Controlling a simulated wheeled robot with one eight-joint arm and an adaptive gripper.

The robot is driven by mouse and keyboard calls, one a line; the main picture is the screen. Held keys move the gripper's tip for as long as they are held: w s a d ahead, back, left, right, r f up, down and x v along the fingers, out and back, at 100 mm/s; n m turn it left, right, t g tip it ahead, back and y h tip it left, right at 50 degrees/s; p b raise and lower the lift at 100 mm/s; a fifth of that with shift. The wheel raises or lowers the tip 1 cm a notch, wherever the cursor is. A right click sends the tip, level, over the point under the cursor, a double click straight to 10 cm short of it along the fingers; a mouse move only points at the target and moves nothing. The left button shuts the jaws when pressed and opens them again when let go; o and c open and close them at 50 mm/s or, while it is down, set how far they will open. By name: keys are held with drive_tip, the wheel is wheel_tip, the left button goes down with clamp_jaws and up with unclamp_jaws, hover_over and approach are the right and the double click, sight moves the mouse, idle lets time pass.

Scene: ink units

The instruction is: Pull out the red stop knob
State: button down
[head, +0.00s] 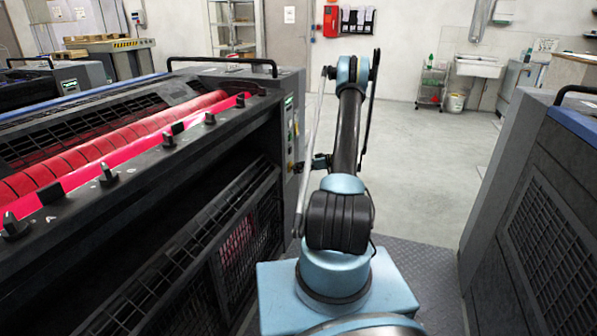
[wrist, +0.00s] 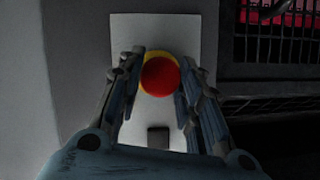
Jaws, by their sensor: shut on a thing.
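The red stop knob (wrist: 160,76) shows in the wrist view, with a yellow collar (wrist: 144,64) behind it. It sits on a pale upright plate (wrist: 155,28) on the machine's grey side. My gripper (wrist: 159,82) has one finger on each side of the knob and is shut on it. The knob still appears close against its plate; how far it stands out cannot be told from this straight-on view. A dark small rectangle (wrist: 158,137) shows on the plate below the knob. In the head view my gripper (head: 318,162) is small and reaches the machine's end panel; the knob is hidden there.
The printing unit (head: 285,120) with its red roller (head: 110,150) stands on the left. Another unit (head: 540,200) stands on the right. A plated walkway (head: 425,285) lies between them. Open floor (head: 430,150) extends behind, towards a sink (head: 478,68).

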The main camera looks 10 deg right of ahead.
drive_tip(key=shift+s+d, duration=0.2)
drive_tip(key=shift+d, duration=0.4)
drive_tip(key=c, duration=1.1)
unclamp_jaws()
drive_tip(key=shift+s, duration=0.1)
drive_tip(key=v, duration=1.1)
drive_tip(key=shift+s+d, duration=0.15)
drive_tip(key=shift+d, duration=0.2)
drive_tip(key=shift+r, duration=0.15)
